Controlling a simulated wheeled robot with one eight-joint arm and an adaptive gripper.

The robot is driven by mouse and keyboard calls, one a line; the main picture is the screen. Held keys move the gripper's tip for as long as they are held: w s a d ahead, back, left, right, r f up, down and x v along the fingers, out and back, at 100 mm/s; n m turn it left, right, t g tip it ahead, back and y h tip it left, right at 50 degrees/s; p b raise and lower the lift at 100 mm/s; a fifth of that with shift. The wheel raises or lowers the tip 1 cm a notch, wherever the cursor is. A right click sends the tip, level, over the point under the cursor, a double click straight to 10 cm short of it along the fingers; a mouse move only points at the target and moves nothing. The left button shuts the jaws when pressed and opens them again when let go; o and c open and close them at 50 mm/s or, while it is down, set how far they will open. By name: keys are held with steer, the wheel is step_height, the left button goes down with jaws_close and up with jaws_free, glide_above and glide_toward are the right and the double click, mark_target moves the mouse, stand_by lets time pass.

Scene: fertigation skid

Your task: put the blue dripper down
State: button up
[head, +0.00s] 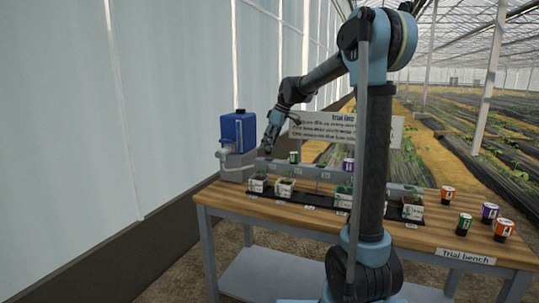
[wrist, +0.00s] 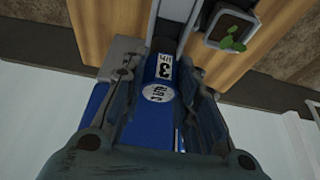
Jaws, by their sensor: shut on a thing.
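My gripper (head: 269,148) reaches over the back left of the trial bench, beside the blue tank. In the wrist view its two fingers (wrist: 165,88) are closed around the blue dripper (wrist: 162,72). The dripper shows a white label with a dark "3" and a round pale end. In the head view it is too small and too hidden by the gripper to make out clearly. A grey rail or channel (wrist: 189,20) runs beyond the dripper in the wrist view. I cannot tell whether the dripper touches it.
The blue tank (head: 238,131) stands close left of my gripper. A green dripper (head: 294,157) and a purple one (head: 348,164) sit along the rail. Several potted seedlings (head: 284,187) stand in front. Several loose drippers (head: 489,212) stand on the bench's (head: 425,238) right end. A sign (head: 375,128) stands behind.

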mark_target(268, 154)
steer(key=shift+s+a+f, duration=0.1)
steer(key=shift+s+f, duration=0.05)
steer(key=shift+f, duration=1.95)
steer(key=o, duration=0.9)
steer(key=v, duration=1.2)
